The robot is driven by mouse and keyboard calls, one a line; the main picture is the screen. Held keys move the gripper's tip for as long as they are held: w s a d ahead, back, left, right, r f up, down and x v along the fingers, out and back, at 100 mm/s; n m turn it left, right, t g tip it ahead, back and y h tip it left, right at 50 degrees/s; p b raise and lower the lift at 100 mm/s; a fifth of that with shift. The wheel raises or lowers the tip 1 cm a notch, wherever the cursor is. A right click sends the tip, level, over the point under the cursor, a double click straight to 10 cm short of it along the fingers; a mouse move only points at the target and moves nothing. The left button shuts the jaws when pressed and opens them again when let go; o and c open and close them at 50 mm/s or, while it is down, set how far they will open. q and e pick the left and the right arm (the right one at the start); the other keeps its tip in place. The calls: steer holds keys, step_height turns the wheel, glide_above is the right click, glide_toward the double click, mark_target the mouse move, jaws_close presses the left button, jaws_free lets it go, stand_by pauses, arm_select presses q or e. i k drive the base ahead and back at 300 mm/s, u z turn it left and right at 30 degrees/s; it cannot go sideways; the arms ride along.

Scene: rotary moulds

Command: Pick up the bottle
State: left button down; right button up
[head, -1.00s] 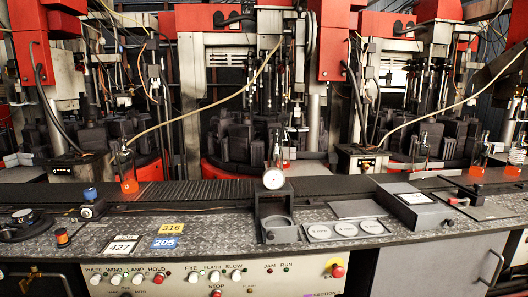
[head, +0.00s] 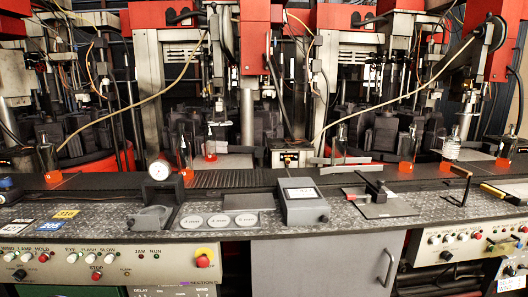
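Several clear glass bottles stand upright along the dark conveyor and the machines behind it. The frames do not show which bottle is the task's. Neither of my grippers is in view.
A dark conveyor belt (head: 240,179) runs across. The grey front counter (head: 245,226) carries a dial gauge (head: 159,169), a plate with three discs (head: 219,220), a grey box (head: 302,202) and a black clamp fixture (head: 376,196). Control panels (head: 100,256) are below. Red machines and hanging hoses stand behind.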

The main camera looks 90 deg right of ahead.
mark_target(339, 143)
steer(key=k, duration=1.4)
steer(key=z, duration=1.85)
